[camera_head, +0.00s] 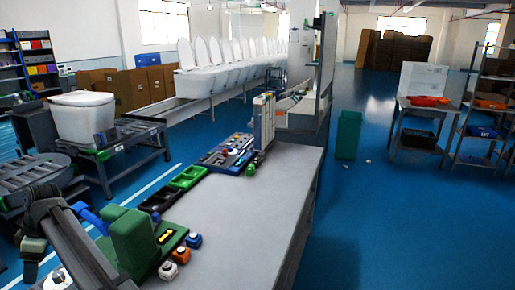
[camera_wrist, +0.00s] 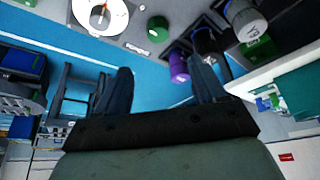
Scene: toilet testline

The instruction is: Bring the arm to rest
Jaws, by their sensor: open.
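My gripper (camera_wrist: 160,78) shows in the wrist view with its two dark fingers spread wide apart. Nothing is between the fingers; blue floor shows in the gap. In the head view a dark part of my arm crosses the lower left corner, in front of the grey worktable (camera_head: 240,215). I cannot make out the fingers clearly there.
A green block (camera_head: 132,238) stands at the worktable's near left, beside small orange and blue-capped items. Green and black trays (camera_head: 188,177) and a tool tray line the left edge. The table's middle is clear. The wrist view shows a purple cylinder (camera_wrist: 179,67) and a green knob (camera_wrist: 158,28).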

